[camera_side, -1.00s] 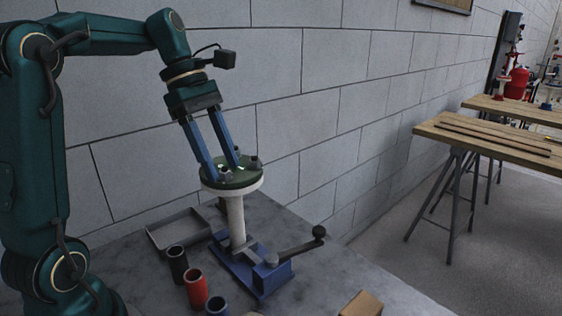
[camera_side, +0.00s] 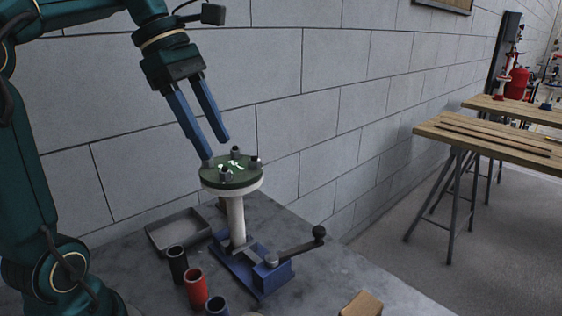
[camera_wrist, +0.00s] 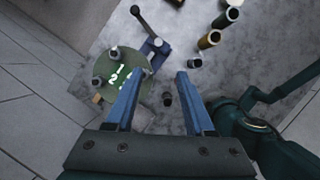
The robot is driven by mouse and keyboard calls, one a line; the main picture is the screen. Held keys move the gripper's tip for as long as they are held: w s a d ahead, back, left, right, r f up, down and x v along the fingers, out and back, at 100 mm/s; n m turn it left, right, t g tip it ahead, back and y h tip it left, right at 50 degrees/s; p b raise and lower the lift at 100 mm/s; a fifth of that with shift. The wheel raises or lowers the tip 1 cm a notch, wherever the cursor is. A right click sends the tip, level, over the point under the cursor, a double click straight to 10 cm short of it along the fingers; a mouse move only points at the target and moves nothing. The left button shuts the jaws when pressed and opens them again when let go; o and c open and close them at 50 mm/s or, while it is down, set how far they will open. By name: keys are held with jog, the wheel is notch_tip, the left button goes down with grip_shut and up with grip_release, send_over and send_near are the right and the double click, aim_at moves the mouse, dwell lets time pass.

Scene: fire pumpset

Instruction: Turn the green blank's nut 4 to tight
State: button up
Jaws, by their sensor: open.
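The green blank (camera_side: 238,181) lies flat on a white flanged post (camera_side: 236,215) in the side view, with several dark nuts on it, one at the back (camera_side: 236,152) and one at the right (camera_side: 254,161). In the wrist view the blank (camera_wrist: 122,84) shows white digits 1 and 2; other marks are partly covered by a finger. I cannot make out the number 4 or tell which nut it marks. My gripper (camera_side: 215,147) is open, tilted, with its blue fingertips at the blank's left and back edge. In the wrist view my gripper (camera_wrist: 157,76) has nothing clasped.
A blue clamp base (camera_side: 262,272) with a black-knobbed lever (camera_side: 319,233) holds the post. A wooden block (camera_side: 361,304) lies in front. The wall is close behind.

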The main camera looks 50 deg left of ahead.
jog(key=s+d+f+m+y, duration=0.1)
jog(key=s+d+f+m, duration=0.4)
jog(key=m, duration=0.3)
notch_tip(320, 180, down, 7)
jog(key=s+m+t+y, duration=0.2)
jog(key=s+m+t, duration=0.1)
jog(key=m, duration=1.3)
jog(key=w+d+r+n+g+h, duration=0.1)
jog(key=w+d+r+n, duration=0.1)
jog(key=w+r+n, duration=0.3)
jog(key=w+d+r+n+g+h, duration=0.1)
jog(key=w+d+r+n+g, duration=0.15)
jog(key=w+n, duration=0.4)
jog(key=w+d+f+n+g, duration=0.1)
jog(key=w+f+g, duration=0.3)
jog(key=w+f, duration=0.5)
jog(key=shift+w+d+f+h, duration=0.35)
jog(key=shift+d+f+h, duration=0.05)
jog(key=shift+f, duration=1.8)
